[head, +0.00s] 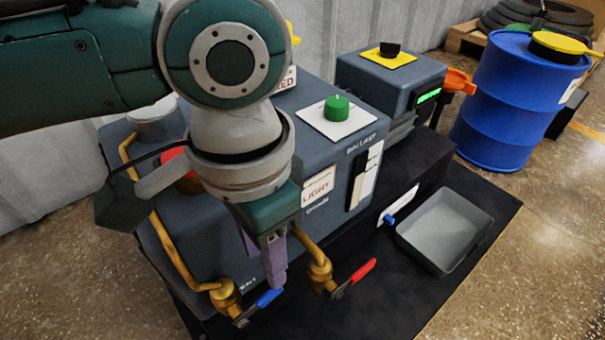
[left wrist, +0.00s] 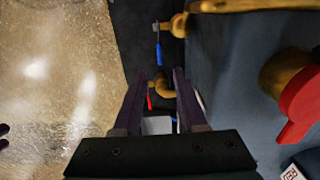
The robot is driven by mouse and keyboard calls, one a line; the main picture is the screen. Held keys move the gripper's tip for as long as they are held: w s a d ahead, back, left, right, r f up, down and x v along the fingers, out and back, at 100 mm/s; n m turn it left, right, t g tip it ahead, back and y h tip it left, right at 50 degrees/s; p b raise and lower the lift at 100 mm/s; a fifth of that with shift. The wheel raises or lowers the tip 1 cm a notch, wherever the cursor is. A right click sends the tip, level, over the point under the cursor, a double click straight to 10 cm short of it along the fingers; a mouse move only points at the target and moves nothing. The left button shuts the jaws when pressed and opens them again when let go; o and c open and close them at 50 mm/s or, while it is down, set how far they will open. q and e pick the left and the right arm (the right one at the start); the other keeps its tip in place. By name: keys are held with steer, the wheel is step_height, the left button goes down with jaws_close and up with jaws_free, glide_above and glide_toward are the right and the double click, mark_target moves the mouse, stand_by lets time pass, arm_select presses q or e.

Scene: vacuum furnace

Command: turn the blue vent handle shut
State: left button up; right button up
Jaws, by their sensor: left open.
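The blue vent handle (head: 257,308) is a flat blue lever on a brass valve (head: 225,295) at the front lower edge of the grey machine. In the head view it sticks out to the right and slightly up from the valve. In the left wrist view the blue handle (left wrist: 159,52) shows beyond the fingertips, near the top. My left gripper (head: 275,284) points down, just above and beside the handle in the head view. In the left wrist view its two fingers (left wrist: 157,72) are apart with nothing held between them.
A red-handled valve (head: 360,272) sits to the right, with a brass pipe (head: 308,243) near my fingers. A grey tray (head: 445,232) and a small blue knob (head: 389,219) are farther right. A blue drum (head: 515,100) stands at the back. Floor is clear in front.

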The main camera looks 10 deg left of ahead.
mark_target(270, 292)
arm_select(q)
step_height(270, 292, down, 10)
steer(key=b, duration=0.8)
steer(key=shift+r, duration=0.15)
jaws_close()
